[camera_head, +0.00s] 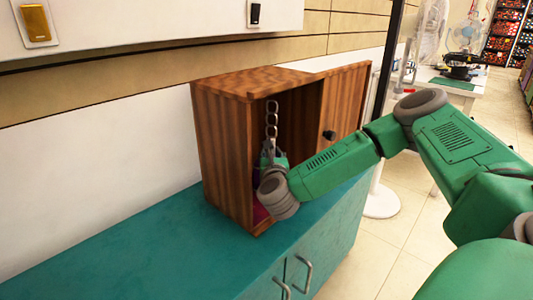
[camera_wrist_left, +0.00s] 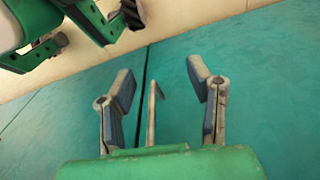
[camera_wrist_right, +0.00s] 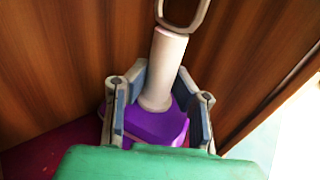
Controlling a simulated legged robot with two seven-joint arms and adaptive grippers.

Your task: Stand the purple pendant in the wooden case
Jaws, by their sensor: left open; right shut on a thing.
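The wooden case (camera_head: 222,140) stands on a teal cabinet with its front open. My right gripper (camera_head: 271,160) is inside the opening. In the right wrist view, my right gripper (camera_wrist_right: 163,85) is shut on the purple pendant (camera_wrist_right: 155,124), which has a purple base, a pale stem and a metal link on top. The pendant looks roughly upright. In the head view its chain (camera_head: 271,118) rises above the gripper, while my arm hides most of its body. Whether its base touches the case floor is hidden. My left gripper (camera_wrist_left: 160,78) is open and empty over a teal surface.
The case's door (camera_head: 346,100), with a dark knob, is swung open to the right. A crimson floor (camera_wrist_right: 45,150) shows inside the case. The teal cabinet top (camera_head: 130,245) is clear at the front left. A white wall stands behind the case.

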